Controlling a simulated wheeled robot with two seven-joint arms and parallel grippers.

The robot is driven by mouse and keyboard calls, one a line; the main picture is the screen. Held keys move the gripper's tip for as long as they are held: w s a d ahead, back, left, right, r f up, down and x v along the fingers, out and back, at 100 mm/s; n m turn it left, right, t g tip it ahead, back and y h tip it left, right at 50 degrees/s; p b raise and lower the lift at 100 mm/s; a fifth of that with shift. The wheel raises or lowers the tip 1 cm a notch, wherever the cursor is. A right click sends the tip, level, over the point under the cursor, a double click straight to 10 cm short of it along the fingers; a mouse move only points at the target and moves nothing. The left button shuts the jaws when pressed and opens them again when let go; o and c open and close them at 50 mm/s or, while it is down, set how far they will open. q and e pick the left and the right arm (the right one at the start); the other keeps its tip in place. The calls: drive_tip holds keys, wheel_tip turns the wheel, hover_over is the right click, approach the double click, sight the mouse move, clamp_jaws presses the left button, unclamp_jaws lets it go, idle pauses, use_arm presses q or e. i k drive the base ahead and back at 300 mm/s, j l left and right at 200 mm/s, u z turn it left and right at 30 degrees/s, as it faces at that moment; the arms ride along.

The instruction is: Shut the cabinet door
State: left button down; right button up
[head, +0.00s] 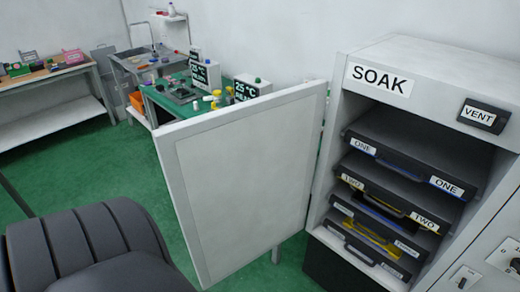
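The grey-white cabinet (411,54), labelled SOAK, stands at the right. Its door (248,175) stands wide open, a flat pale panel swung out to the left of the cabinet. The door's right edge is by the cabinet's left front side, and its free edge is toward the left. Inside the open cabinet are several dark stacked trays, with labels including ONE (420,160) and TWO (400,205). Neither of my grippers is in view, and nothing is seen touching the door.
A VENT label (480,115) sits on a dark fitting at the cabinet's upper right. A panel with switches (490,262) is at the lower right. Behind the door, a green-topped bench (172,108) holds displays and small items.

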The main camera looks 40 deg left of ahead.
sight(239, 177)
drive_tip(key=j+z, duration=0.15)
drive_tip(key=j, duration=0.4)
drive_tip(key=j+z, duration=0.15)
drive_tip(key=j, duration=0.35)
drive_tip(key=k+j+z, duration=0.1)
drive_tip(key=j, duration=0.4)
drive_tip(key=j+z, duration=0.15)
drive_tip(key=j, duration=0.4)
drive_tip(key=k+j+z, duration=0.15)
drive_tip(key=j, duration=0.35)
